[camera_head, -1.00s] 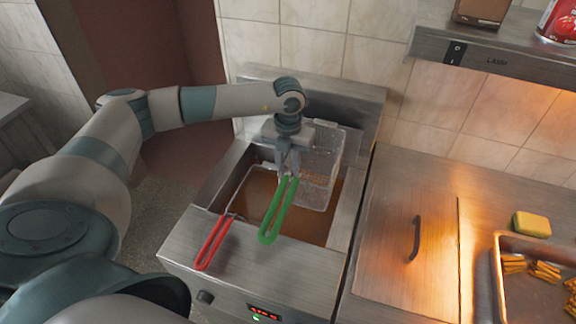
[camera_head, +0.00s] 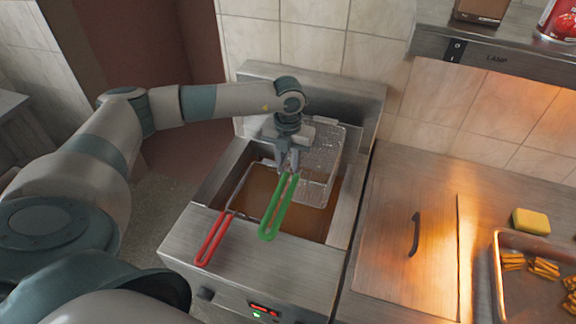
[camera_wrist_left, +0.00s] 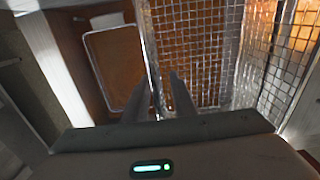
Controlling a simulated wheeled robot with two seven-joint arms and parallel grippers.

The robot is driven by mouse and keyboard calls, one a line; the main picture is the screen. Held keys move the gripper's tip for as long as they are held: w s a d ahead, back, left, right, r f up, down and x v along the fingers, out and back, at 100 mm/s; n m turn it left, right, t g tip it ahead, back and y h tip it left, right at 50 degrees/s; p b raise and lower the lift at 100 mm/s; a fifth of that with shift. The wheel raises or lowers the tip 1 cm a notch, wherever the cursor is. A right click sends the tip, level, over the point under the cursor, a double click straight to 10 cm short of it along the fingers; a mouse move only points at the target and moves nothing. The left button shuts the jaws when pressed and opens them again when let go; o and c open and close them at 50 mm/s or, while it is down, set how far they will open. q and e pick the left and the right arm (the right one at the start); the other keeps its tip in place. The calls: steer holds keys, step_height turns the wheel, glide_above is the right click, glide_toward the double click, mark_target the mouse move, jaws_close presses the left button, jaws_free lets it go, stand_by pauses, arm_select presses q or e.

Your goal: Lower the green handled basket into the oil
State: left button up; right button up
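My left gripper (camera_head: 289,163) points down over the fryer, its fingers closed at the basket end of the green handle (camera_head: 278,210). The green handled wire basket (camera_head: 323,150) extends behind and right of the fingers, over the brown oil (camera_head: 312,224). Whether its bottom touches the oil is hard to tell. In the left wrist view, the basket's mesh (camera_wrist_left: 200,45) lies beyond and right of the fingers (camera_wrist_left: 155,95); the exact grip contact is unclear there. My right gripper is not in view.
A red handle (camera_head: 213,240) lies over the fryer's front edge, left of the green one; its wire frame (camera_wrist_left: 118,65) sits in the oil. The steel fryer back (camera_head: 360,95) rises behind. A closed counter lid (camera_head: 400,225), yellow sponge (camera_head: 531,221) and tray (camera_head: 500,285) stand right.

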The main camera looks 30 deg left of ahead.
arm_select(q)
steer(key=shift+r, duration=0.1)
steer(key=shift+r+b, duration=0.35)
steer(key=shift+r, duration=0.15)
step_height(320, 180, up, 15)
steer(key=b, duration=0.5)
steer(key=shift+r, duration=0.6)
